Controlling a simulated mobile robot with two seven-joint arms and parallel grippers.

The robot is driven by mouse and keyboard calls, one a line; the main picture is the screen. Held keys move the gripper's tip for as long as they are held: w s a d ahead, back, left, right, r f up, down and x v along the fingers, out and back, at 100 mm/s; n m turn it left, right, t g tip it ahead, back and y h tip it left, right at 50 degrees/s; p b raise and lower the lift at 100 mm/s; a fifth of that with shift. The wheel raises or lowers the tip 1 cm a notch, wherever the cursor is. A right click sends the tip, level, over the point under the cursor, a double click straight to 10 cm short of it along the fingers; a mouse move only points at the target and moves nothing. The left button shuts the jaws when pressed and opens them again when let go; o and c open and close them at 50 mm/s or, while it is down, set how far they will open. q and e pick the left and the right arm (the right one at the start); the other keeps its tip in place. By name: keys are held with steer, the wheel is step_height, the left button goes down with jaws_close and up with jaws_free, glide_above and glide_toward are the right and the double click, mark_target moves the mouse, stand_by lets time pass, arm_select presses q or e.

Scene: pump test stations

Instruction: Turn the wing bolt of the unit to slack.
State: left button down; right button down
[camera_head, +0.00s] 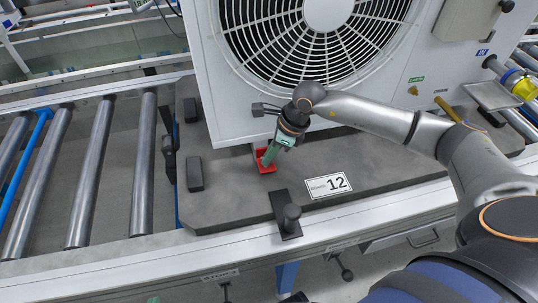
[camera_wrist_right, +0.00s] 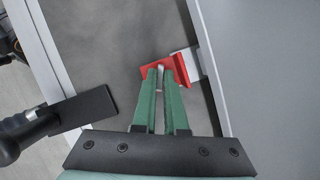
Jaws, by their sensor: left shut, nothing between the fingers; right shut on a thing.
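The unit (camera_head: 222,90) is a white box with a large round fan grille, standing on a dark grey pallet (camera_head: 230,195). A red clamp bracket (camera_head: 267,167) sits at the unit's lower front edge; it also shows in the right wrist view (camera_wrist_right: 181,70). My right gripper (camera_head: 269,156) reaches down to the bracket with its green fingers, which also show in the right wrist view (camera_wrist_right: 158,74). They are shut on the wing bolt (camera_wrist_right: 160,69), a small pale metal piece at the bracket. The fingertips hide most of it. My left gripper is in neither view.
A black toggle handle (camera_head: 291,214) stands on the pallet's front edge, near a "12" label (camera_head: 328,186). Dark blocks (camera_head: 195,174) rise at the pallet's left. A roller conveyor (camera_head: 90,175) lies further left. A yellow fitting (camera_head: 523,87) is at the right.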

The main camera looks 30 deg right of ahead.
stand_by(0.3)
steer(key=c, duration=1)
jaws_free()
steer(key=shift+o, duration=0.2)
steer(key=shift+r, duration=0.1)
steer(key=p+v, duration=0.1)
steer(key=v, duration=1.1)
steer(key=shift+r+p, duration=0.15)
steer(key=shift+p, duration=0.25)
